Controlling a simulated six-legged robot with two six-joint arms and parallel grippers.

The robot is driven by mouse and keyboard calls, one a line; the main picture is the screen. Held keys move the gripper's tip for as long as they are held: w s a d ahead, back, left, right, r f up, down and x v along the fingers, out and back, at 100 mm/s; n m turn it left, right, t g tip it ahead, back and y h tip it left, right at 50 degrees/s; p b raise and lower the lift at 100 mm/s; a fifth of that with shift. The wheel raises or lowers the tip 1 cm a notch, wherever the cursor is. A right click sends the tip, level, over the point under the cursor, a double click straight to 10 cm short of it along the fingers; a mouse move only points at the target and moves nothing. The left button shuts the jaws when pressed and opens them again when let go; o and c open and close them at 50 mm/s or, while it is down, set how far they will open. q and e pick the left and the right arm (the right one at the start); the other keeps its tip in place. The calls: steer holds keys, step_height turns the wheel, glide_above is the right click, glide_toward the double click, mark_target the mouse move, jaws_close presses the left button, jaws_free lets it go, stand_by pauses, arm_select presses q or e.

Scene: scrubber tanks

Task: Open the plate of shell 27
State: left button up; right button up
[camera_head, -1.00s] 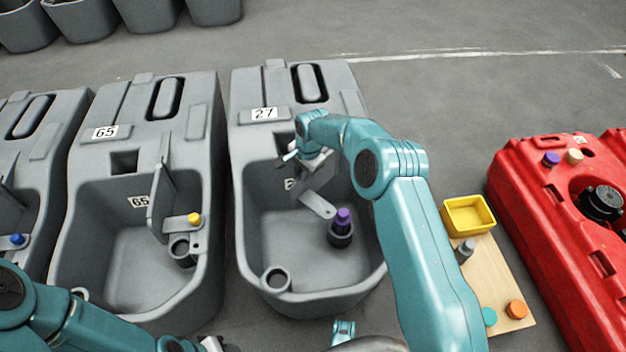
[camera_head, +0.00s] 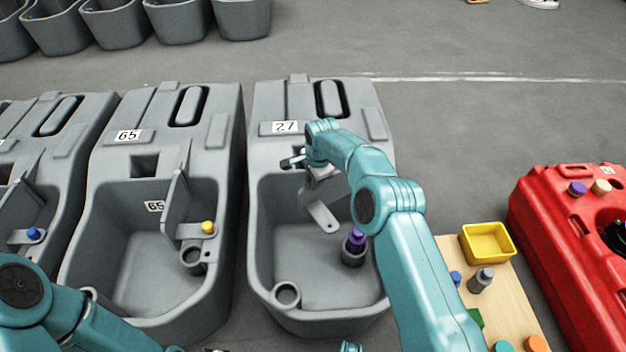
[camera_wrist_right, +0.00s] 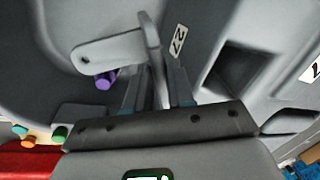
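Shell 27 is the grey tank (camera_head: 262,215) labelled 27, right of the tank labelled 65. Its grey plate (camera_head: 322,216) stands in the basin with its flat tab sticking out to the front. A purple-topped plug (camera_head: 357,238) stands in a round socket, apart from the tab. My right gripper (camera_head: 294,162) is at the plate's upper back. In the right wrist view, the plate (camera_wrist_right: 108,50) passes between my right fingers (camera_wrist_right: 157,92), which stand apart with gaps beside it. Contact cannot be told. Only a sliver of my left gripper may show at the bottom edge.
Tank 65 (camera_head: 105,160) holds a similar plate with a yellow knob (camera_head: 208,227). To the right are a wooden board (camera_head: 500,300), a yellow tray (camera_head: 513,247) and a red shell (camera_head: 535,205).

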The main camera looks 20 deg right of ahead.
steer(key=shift+o, duration=1.1)
steer(key=s+r+p, duration=0.3)
steer(key=r+p, duration=0.1)
steer(key=r, duration=1.2)
steer(key=shift+d, duration=0.35)
